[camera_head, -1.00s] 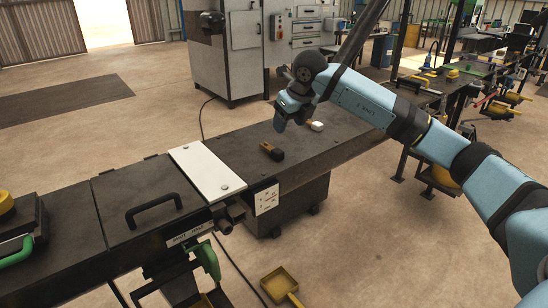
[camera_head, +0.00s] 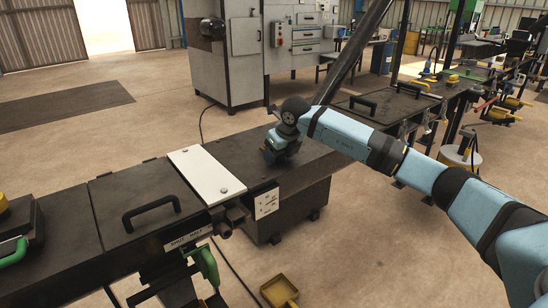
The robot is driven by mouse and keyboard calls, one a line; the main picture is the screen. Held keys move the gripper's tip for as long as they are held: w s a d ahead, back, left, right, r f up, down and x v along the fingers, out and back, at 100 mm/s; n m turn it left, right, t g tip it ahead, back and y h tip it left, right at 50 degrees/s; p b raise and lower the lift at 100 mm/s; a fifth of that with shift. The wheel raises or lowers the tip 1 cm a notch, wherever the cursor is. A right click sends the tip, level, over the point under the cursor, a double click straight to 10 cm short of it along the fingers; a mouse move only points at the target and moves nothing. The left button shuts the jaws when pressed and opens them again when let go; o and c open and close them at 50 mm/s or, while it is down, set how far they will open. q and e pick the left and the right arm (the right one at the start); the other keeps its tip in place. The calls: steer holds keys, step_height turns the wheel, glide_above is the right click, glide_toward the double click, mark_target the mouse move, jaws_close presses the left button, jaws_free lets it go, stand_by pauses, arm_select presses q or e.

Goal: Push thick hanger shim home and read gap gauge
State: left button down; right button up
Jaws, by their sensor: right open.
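My right gripper (camera_head: 269,157) is low over the dark bench top, just right of the white plate. Its jaws are open, though the fingertips are small and dark in the view. The small black and tan piece that lay on this spot is now hidden behind the gripper, so I cannot tell whether the jaws are around it or touching it. A small white card with dark marks (camera_head: 266,203) is on the bench's front side; it may be the gap gauge, but its marks are too small to read. I cannot single out the shim. My left gripper is not in view.
The white plate (camera_head: 207,175) lies across the bench. A dark cover with a black handle (camera_head: 152,211) is to its left. A green lever (camera_head: 206,266) hangs at the front. A yellow tray (camera_head: 279,290) is below. A grey cabinet (camera_head: 244,60) stands behind.

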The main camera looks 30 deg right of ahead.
steer(key=shift+r, duration=0.1)
steer(key=c, duration=1.1)
steer(key=shift+o, duration=0.2)
step_height(320, 180, up, 20)
steer(key=p, duration=0.2)
steer(key=shift+p, duration=0.4)
